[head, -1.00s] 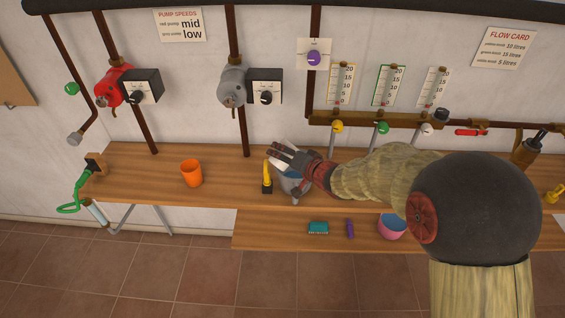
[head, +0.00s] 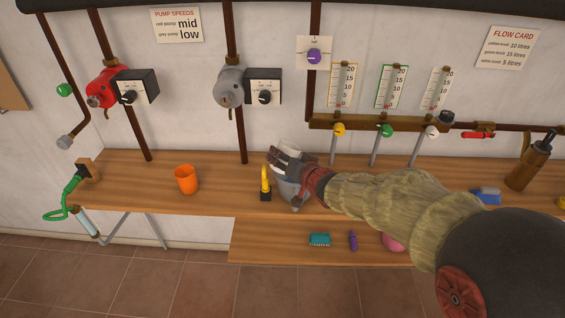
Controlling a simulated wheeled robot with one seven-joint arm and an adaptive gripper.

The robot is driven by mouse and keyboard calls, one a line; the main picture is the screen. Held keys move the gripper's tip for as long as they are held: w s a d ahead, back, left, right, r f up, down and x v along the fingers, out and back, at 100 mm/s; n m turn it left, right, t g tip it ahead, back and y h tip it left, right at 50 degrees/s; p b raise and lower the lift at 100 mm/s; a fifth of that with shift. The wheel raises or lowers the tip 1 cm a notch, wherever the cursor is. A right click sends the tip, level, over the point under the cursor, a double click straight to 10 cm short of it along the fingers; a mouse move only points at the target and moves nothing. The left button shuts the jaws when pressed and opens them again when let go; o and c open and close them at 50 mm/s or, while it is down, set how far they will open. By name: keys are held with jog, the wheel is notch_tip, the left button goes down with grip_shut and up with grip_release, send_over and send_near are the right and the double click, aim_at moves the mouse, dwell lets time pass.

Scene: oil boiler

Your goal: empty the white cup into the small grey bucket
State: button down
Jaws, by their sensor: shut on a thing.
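My gripper (head: 277,163) is above the wooden bench, shut on the white cup (head: 291,146). Only a pale part of the cup shows behind my fingers, so its tilt and contents cannot be told. The small grey bucket (head: 292,191) stands on the bench just below my gripper. My gripper and wrist cover its top, and its inside is hidden.
A yellow-handled tool (head: 265,182) stands close left of the bucket, with an orange cup (head: 186,179) farther left. A teal brush (head: 320,240) and a purple item (head: 353,240) lie on the lower shelf.

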jog(key=shift+d+n, duration=0.1)
jog(key=shift+n, duration=0.3)
jog(key=shift+w+t, duration=0.1)
jog(key=shift+t, duration=0.3)
jog(key=shift+w+d+f+n+t+h, duration=0.25)
jog(key=shift+n+t+h, duration=0.15)
jog(key=shift+n, duration=0.4)
jog(key=shift+w+d+f+n+t+h, duration=0.15)
jog(key=shift+d+n+t+h, duration=0.15)
jog(key=shift+n, duration=0.3)
jog(key=shift+w+d+f+n+t+h, duration=0.15)
jog(key=shift+n+t, duration=0.25)
jog(key=shift+n, duration=0.2)
